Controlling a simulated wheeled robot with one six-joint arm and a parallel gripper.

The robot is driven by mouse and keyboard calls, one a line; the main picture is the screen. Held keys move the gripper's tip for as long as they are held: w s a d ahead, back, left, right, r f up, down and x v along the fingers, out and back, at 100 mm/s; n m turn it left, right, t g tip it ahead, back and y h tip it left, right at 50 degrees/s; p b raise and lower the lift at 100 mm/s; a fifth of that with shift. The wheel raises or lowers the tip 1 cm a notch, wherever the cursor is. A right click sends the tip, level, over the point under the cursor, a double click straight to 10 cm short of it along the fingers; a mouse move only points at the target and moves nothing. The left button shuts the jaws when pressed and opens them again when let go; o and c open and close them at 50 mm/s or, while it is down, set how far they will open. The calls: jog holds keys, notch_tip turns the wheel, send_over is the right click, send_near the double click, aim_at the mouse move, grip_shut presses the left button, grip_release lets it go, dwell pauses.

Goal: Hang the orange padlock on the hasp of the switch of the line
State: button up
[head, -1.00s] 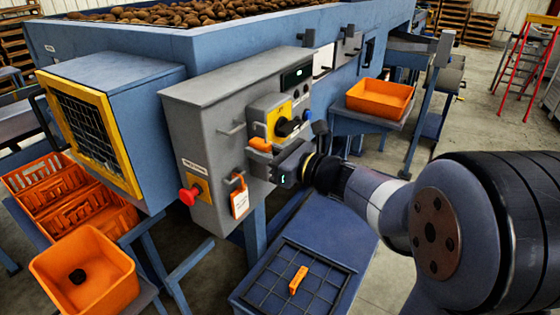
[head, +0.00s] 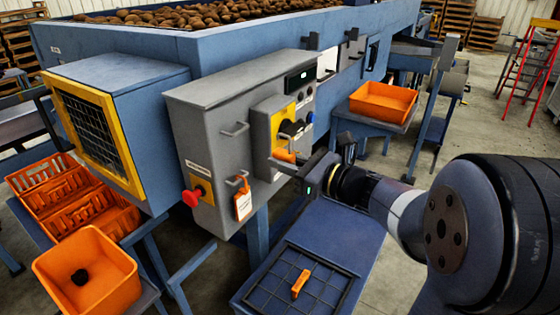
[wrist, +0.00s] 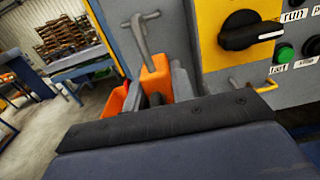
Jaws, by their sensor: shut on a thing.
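The orange padlock (head: 284,156) is held in front of the grey switch box. In the wrist view the orange padlock (wrist: 156,78) stands upright between my fingers, with a grey hooked bar like its shackle above it. My gripper (head: 300,168) is shut on the padlock. The switch has a yellow plate (head: 280,122) and a black knob (head: 288,128). In the wrist view the knob (wrist: 250,30) is right of the padlock. A small yellow loop (wrist: 266,86), which looks like the hasp, sits below the knob, apart from the padlock. The lower part of the padlock is hidden.
The grey cabinet (head: 200,105) carries a red button (head: 191,197) and a hanging orange tag (head: 243,205). Below is a blue table with a grid (head: 265,290) and a small orange item (head: 300,284). An orange crate (head: 382,115) stands behind my gripper.

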jog(key=b, duration=0.3)
send_near(277, 176)
jog(key=shift+b+x, duration=0.7)
jog(key=shift+x, duration=2.45)
jog(key=shift+r, duration=0.15)
jog(key=o, duration=1)
jog(key=b+v, duration=0.1)
jog(key=v, duration=0.9)
jog(key=shift+s+d+b, duration=0.25)
jog(key=shift+s+b, duration=0.1)
